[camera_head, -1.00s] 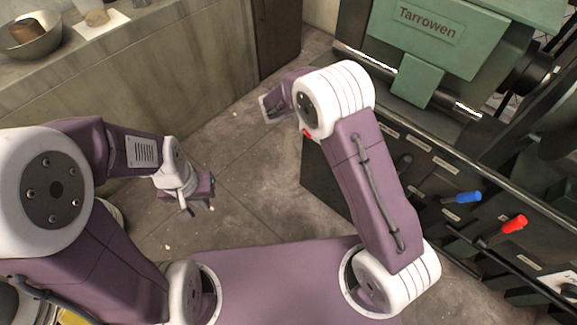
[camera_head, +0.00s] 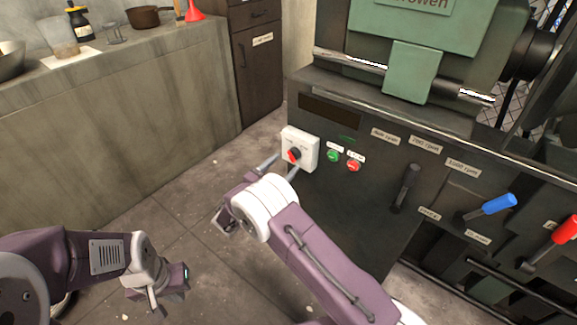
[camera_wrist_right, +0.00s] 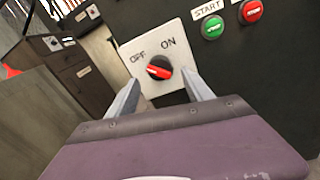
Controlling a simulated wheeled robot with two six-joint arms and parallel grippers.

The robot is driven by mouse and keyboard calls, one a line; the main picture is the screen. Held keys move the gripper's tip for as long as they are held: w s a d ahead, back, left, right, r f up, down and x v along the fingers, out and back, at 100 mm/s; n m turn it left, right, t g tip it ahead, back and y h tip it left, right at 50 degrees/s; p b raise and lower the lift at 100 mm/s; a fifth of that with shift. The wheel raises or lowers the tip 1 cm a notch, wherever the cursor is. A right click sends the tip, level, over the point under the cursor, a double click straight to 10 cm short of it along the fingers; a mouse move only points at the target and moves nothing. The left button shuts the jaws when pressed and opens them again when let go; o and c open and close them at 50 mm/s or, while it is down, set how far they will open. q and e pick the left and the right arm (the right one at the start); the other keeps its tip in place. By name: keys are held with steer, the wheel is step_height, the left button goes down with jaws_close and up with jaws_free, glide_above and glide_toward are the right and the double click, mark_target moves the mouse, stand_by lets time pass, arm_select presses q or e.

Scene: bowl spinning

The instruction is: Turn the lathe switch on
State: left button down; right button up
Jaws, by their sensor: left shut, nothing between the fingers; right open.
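The lathe switch is a white plate (camera_head: 307,145) with a red and black knob (camera_head: 294,155) on the dark front of the lathe. In the right wrist view, the plate (camera_wrist_right: 150,44) reads OFF on the left and ON on the right. My left gripper (camera_head: 168,292) is shut and empty, low at the left.
Green (camera_head: 333,155) and red (camera_head: 353,166) buttons sit right of the switch. A black lever (camera_head: 405,188), a blue-handled lever (camera_head: 490,206) and a red-handled lever (camera_head: 566,231) stick out further right. A counter (camera_head: 120,95) with dishes stands at the left. The floor between is clear.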

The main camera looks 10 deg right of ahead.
mark_target(290, 158)
steer(key=x, duration=0.3)
steer(key=shift+b, duration=0.4)
steer(key=shift+c, duration=0.2)
jaws_close()
